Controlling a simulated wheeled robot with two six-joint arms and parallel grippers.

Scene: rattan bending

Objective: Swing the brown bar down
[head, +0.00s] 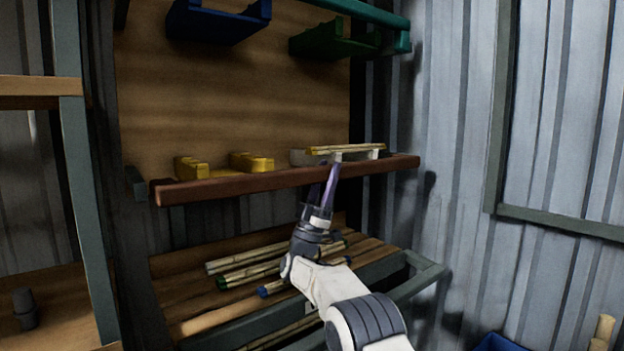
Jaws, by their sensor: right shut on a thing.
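The brown bar (240,184) runs left to right across the rack, level with the front of the upper shelf. Its left end is a little lower in the picture than its right end. My right gripper (331,176) reaches up from below. Its purple fingers are shut on the brown bar, right of its middle, and cover a small part of it. My left gripper is not in view.
Yellow blocks (251,162) and a white holder with canes (346,149) sit just behind the bar. Several canes (245,268) lie on the lower shelf. Blue (217,24) and green (331,42) holders hang above. Corrugated walls (450,130) stand to the right.

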